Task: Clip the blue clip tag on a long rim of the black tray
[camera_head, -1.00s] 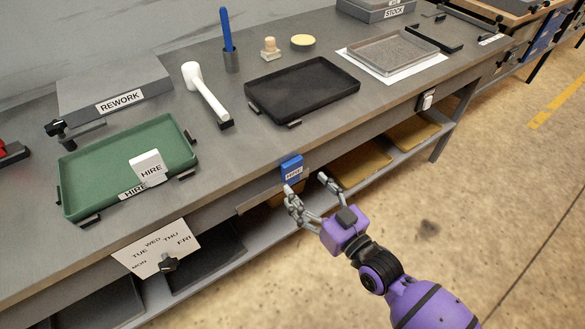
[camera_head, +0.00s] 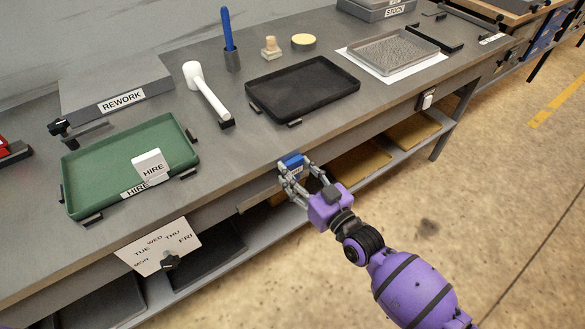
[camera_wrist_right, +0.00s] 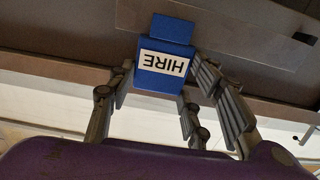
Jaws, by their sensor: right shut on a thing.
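The blue clip tag (camera_head: 291,163), with a white HIRE label, is at the front edge of the workbench. It also shows in the right wrist view (camera_wrist_right: 163,63), upside down between my fingers. My right gripper (camera_head: 293,174) is shut on the tag; the fingers sit at its sides in the right wrist view (camera_wrist_right: 166,82). The tag still appears to be at the bench edge. The black tray (camera_head: 303,88) lies on the bench top behind the tag, apart from it. My left gripper is not in view.
A green tray (camera_head: 103,201) with a white HIRE tag (camera_head: 150,165) stands left. A white mallet-like tool (camera_head: 207,96) lies left of the black tray. A grey tray (camera_head: 394,50) is on the right. The bench top between the blue tag and black tray is clear.

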